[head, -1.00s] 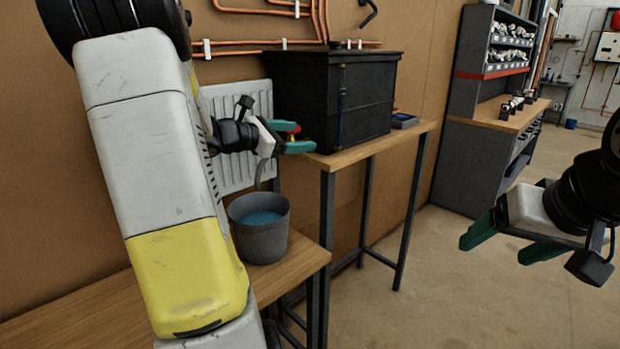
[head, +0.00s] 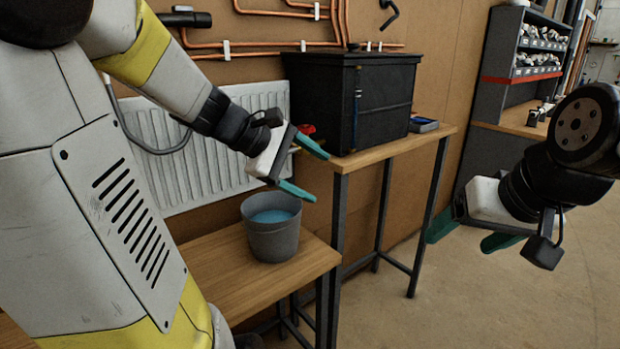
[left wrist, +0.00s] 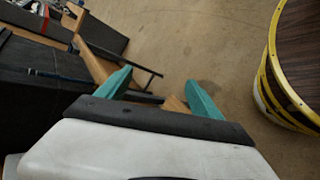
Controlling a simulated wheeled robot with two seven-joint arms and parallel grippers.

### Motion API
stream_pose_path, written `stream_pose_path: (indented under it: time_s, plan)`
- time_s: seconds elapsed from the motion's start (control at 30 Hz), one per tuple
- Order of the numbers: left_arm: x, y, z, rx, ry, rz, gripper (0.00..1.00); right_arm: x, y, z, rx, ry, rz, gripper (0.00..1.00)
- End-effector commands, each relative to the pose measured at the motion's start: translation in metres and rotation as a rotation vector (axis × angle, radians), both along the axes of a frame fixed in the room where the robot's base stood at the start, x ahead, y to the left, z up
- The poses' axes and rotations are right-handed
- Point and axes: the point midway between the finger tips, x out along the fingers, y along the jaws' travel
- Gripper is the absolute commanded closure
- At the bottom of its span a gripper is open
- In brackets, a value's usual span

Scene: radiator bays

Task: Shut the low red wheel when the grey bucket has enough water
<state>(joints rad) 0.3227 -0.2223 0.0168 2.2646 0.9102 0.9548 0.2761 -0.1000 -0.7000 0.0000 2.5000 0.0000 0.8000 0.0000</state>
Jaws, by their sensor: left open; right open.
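The red wheel (head: 306,129) shows in the head view at the right end of the radiator, just behind my left gripper, partly hidden by it. The grey bucket (head: 273,243) stands upright on the low wooden bench, with blue water (head: 271,216) in it below the rim. My left gripper (head: 321,176) is open and empty, above and to the right of the bucket, in front of the wheel and apart from it as far as I can tell. Its teal fingers also show in the left wrist view (left wrist: 157,88), with nothing between them. My right gripper (head: 465,243) is open and empty over the floor at the right.
A black tank (head: 386,102) stands on a taller wooden table (head: 400,147) right of the wheel, with a blue tray (head: 423,125) beside it. A white radiator (head: 190,165) and copper pipes (head: 270,46) are on the wall. The low bench (head: 225,270) has bare room left of the bucket.

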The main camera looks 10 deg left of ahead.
Motion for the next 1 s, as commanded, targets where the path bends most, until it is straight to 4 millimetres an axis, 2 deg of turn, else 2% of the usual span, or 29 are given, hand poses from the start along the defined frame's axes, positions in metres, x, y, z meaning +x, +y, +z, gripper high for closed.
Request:
stream_pose_path:
  time_s: [0.27, 0.53, 0.63, 0.77, 0.87, 1.0]
  plan:
    - [-0.014, -0.005, -0.003, 0.075, -0.025, -0.060, 0.24, 0.000, 0.000, 0.000, 0.000, 0.000, 0.000, 0.24]
    - [-0.013, -0.005, -0.003, 0.075, -0.026, -0.060, 0.25, 0.000, 0.000, 0.000, 0.000, 0.000, 0.000, 0.24]
    - [-0.005, -0.004, -0.006, 0.087, -0.039, -0.056, 0.25, 0.000, 0.000, 0.000, 0.000, 0.000, 0.000, 0.24]
    - [0.035, 0.004, -0.021, 0.156, -0.100, -0.026, 0.25, 0.000, 0.000, 0.000, 0.000, 0.000, 0.000, 0.24]
    - [0.084, 0.015, -0.043, 0.279, -0.169, 0.013, 0.25, 0.000, 0.000, 0.000, 0.000, 0.000, 0.000, 0.24]
    - [0.150, 0.030, -0.076, 0.526, -0.265, 0.064, 0.25, 0.000, 0.000, 0.000, 0.000, 0.000, 0.000, 0.24]
